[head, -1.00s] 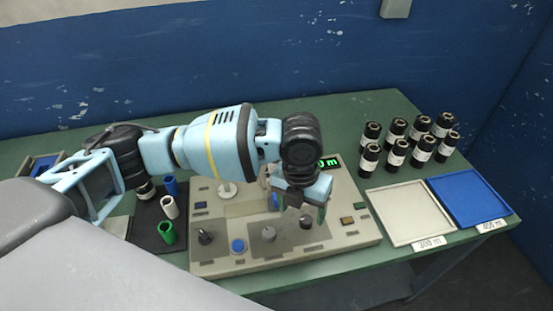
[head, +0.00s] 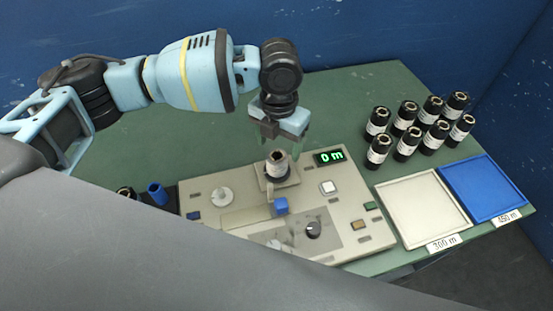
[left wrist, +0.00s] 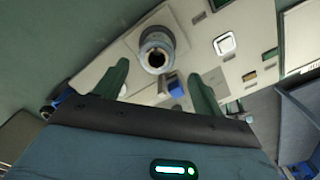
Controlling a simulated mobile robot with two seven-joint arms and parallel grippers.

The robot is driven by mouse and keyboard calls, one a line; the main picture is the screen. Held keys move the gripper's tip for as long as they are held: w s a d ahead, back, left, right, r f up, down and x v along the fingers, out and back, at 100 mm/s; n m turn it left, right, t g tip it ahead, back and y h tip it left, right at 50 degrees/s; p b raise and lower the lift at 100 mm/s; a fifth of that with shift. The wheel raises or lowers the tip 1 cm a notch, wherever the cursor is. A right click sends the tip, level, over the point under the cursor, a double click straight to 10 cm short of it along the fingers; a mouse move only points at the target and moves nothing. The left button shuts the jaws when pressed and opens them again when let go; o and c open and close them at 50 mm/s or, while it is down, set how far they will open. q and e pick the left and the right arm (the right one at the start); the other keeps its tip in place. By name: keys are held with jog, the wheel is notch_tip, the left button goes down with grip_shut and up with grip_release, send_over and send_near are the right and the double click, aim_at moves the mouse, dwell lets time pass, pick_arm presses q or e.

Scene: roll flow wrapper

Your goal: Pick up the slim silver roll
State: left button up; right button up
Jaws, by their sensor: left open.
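A slim silver-grey roll (head: 277,166) with a dark hollow core stands upright on the square plate of the beige machine (head: 235,237). In the left wrist view the roll (left wrist: 157,50) shows nearly end-on, just beyond the gap between my fingers. My left gripper (head: 281,141) is above and slightly behind the roll in the head view, pointing down. In the left wrist view its two green fingers (left wrist: 159,84) are spread apart with nothing between them. My right gripper is not in view.
The machine carries a display (head: 329,157) reading 0 m, a blue block (head: 281,206) and knobs. Several black rolls with white labels (head: 405,143) stand at the right. A white tray (head: 404,193) and a blue tray (head: 484,163) lie in front.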

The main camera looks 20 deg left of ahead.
aim_at(276, 159)
pick_arm(q)
jog(key=shift+a+f, duration=0.15)
jog(key=shift+f, duration=1.65)
jog(key=shift+a+f, duration=0.15)
jog(key=shift+f, duration=1.65)
jog(key=c, duration=1.1)
